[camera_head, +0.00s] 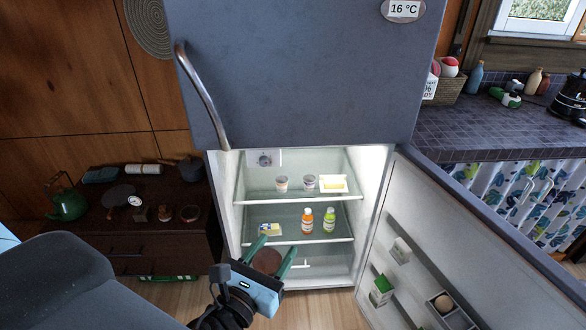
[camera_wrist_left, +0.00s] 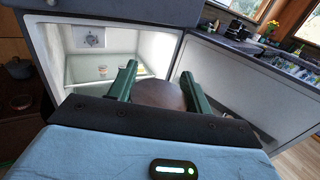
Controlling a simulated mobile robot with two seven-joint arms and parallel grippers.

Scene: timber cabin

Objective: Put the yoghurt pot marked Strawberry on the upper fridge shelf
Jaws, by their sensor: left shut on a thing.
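My left gripper (camera_head: 277,244) is shut on a brown, round-topped thing (camera_head: 267,261), in front of the open fridge and below its lower shelf in the head view. The left wrist view also shows the brown thing (camera_wrist_left: 160,94) between the green fingers (camera_wrist_left: 158,70); no label on it shows. The upper fridge shelf (camera_head: 298,199) bears two small pale pots, one on the left (camera_head: 281,184) and one beside it (camera_head: 309,183). Their labels are too small to read, so I cannot tell which pot is Strawberry. My right gripper is not in view.
A yellow block in a white dish (camera_head: 333,184) stands right of the pots. The fridge door (camera_head: 470,250) stands open to the right. The upper shelf's front left looks clear.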

